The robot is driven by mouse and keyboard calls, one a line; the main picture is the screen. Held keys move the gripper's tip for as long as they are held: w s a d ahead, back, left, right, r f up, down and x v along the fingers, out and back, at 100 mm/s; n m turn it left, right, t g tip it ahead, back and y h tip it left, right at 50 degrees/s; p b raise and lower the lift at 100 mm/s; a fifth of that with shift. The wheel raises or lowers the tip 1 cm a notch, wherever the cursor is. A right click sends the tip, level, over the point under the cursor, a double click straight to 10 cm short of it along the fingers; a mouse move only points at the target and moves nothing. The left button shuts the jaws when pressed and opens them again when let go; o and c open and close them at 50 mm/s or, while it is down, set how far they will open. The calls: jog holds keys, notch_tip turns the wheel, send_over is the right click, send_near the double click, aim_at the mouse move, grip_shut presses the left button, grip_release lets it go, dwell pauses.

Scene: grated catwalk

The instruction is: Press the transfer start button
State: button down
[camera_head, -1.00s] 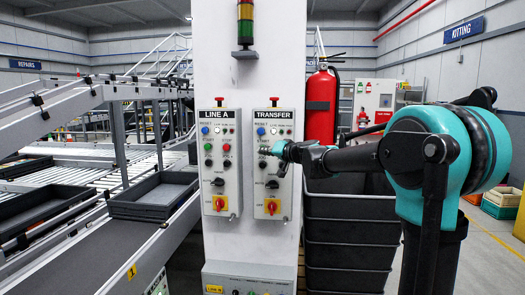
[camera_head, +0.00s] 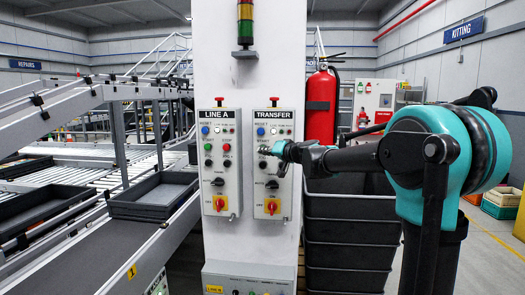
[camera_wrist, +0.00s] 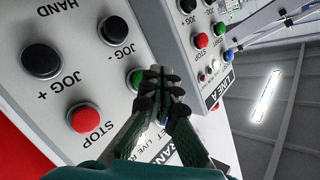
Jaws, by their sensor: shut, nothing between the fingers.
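The TRANSFER panel (camera_head: 273,190) is a grey box on the white column, right of the LINE A panel. In the wrist view its green start button (camera_wrist: 134,79) is partly hidden behind my fingers. Its red STOP button (camera_wrist: 84,120) and black JOG+ (camera_wrist: 42,62) and JOG- (camera_wrist: 113,30) knobs are plain there. My gripper (camera_wrist: 162,76) is shut and empty, its tips beside and overlapping the green button in that view. I cannot tell whether they touch it. In the head view my gripper (camera_head: 276,148) is at the panel's upper button rows and covers some of them.
The LINE A panel (camera_head: 220,185) with similar buttons is close on the left. A red fire extinguisher (camera_head: 321,105) hangs right of the column, above stacked dark bins (camera_head: 350,240). A conveyor with a dark tray (camera_head: 155,195) runs at left.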

jog(key=shift+w, duration=0.45)
jog(key=shift+w, duration=0.8)
dwell(1.1)
dwell(0.3)
jog(key=shift+s, duration=1.25)
